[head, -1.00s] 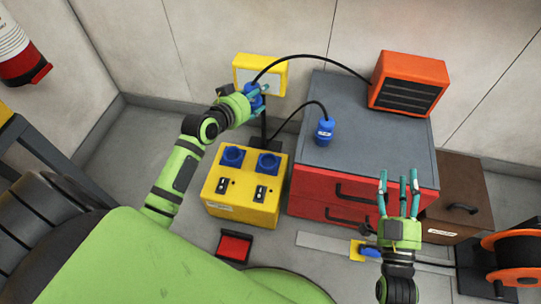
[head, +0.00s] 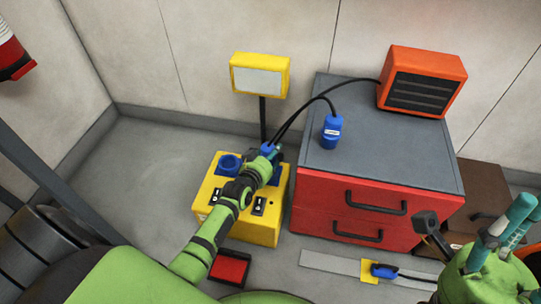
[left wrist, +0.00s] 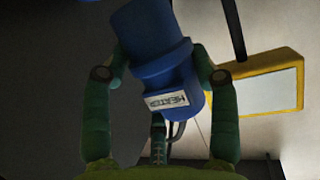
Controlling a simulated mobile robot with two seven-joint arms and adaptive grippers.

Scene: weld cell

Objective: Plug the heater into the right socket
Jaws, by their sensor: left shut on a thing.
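The yellow socket box (head: 262,234) stands on the floor with a free blue left socket (head: 229,165). Its right socket is mostly hidden behind my left gripper (head: 268,157). That gripper is shut on the blue heater plug (head: 267,148), over the right socket's place. In the left wrist view the plug (left wrist: 158,62), labelled HEATER, sits between the two fingers; I cannot tell whether it is in the socket. The orange heater (head: 423,82) stands on the cabinet, its black cord running to the plug. My right gripper (head: 503,222) is open and empty at the lower right.
Another blue plug (head: 331,132) stands on the red cabinet's grey top (head: 384,150). A yellow work light (head: 259,76) is behind the box. A red tray (head: 230,268) lies in front, and a blue connector (head: 384,271) lies on the floor strip. A brown case (head: 484,190) stands right.

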